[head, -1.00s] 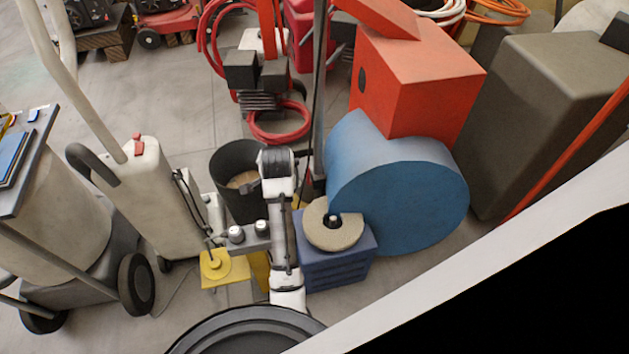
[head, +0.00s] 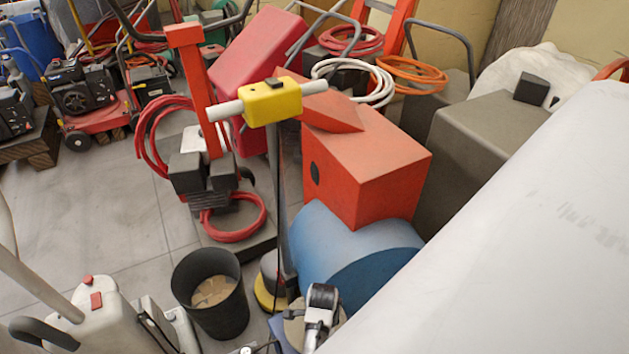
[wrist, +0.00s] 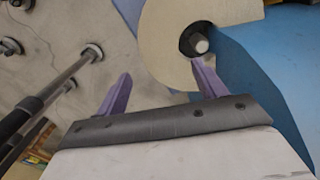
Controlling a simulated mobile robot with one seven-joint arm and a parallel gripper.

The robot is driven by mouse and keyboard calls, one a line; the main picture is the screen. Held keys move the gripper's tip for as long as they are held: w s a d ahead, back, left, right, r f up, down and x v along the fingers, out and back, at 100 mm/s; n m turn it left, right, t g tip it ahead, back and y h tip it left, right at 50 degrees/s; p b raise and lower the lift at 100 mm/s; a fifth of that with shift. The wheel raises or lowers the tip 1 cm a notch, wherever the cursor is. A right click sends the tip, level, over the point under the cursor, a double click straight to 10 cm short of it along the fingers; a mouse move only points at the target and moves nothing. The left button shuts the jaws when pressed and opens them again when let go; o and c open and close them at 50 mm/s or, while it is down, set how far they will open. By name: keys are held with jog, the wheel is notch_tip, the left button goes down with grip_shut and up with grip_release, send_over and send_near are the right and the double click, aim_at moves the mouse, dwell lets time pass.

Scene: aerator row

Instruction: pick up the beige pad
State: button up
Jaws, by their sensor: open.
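The beige pad (wrist: 168,28) is a flat disc with a central hole and a gap in its lower right side. In the head view the pad (head: 294,332) is low in the picture, partly covered by my arm. The pad lies on a blue box (head: 279,338). My gripper (wrist: 162,70) is open, its two purple fingers apart with nothing between them. The right finger overlaps the pad's lower edge near the hole; the left finger is outside the rim. I cannot tell whether the right finger touches it.
A large blue drum (head: 330,250) under an orange-red box (head: 365,165) stands close beyond the pad. A black bucket (head: 212,300) stands at the left, near a yellow-handled upright machine (head: 270,100). A white surface (head: 530,230) fills the right.

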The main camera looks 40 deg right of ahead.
notch_tip(320, 180, down, 7)
jog(key=shift+a+f, duration=0.1)
jog(key=shift+f, duration=0.05)
dwell(0.4)
jog(key=shift+c, duration=0.4)
jog(key=c, duration=0.7)
